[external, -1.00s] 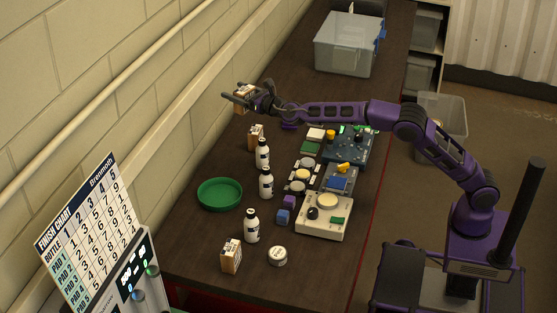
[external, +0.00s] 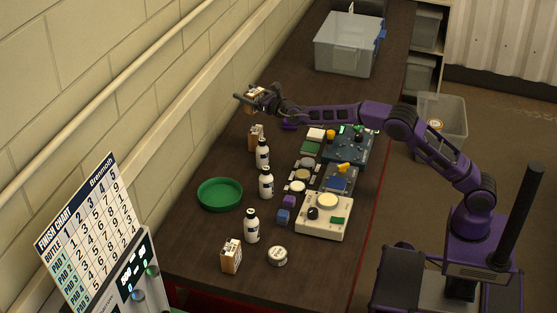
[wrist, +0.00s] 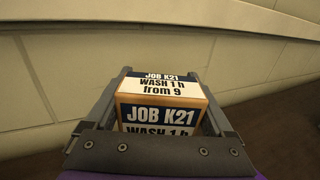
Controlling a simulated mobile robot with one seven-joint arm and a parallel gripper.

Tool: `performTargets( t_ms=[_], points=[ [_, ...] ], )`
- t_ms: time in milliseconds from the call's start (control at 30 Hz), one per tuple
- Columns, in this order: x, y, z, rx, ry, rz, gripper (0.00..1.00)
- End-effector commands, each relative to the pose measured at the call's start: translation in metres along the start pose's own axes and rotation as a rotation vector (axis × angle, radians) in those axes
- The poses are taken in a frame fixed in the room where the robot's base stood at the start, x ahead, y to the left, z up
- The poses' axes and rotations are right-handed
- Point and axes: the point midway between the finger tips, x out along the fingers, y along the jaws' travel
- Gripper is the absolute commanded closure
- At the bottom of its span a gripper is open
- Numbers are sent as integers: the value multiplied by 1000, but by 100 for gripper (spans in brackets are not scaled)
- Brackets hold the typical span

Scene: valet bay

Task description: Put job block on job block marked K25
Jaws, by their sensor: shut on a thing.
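My gripper (external: 252,101) is shut on a wooden job block (wrist: 162,95). Its label reads JOB K21, WASH 1 h from 9, in the wrist view. In the external view the held block (external: 256,93) is up in the air near the wall. A second job block (external: 256,136) stands on the bench below it, beside a white bottle. A third job block (external: 231,256) stands at the near end of the bench. The labels on both standing blocks are too small to read, so I cannot tell which is K25.
Several white bottles (external: 266,184) stand along the bench (external: 205,245), one close to the second block. A green dish (external: 219,194) lies near the wall. Pads and machines (external: 324,216) fill the right side. A clear bin (external: 346,45) stands at the far end.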

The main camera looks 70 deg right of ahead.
Motion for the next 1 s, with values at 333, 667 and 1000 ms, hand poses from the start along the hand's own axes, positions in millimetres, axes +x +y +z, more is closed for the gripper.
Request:
performTargets(
  t_ms=[333, 667, 1000],
  points=[
    [0, 0, -49, -2, 4, -1, 74],
    [0, 0, -78, -1, -1, 0, 74],
    [0, 0, -82, -1, 1, 0, 2]
  ],
)
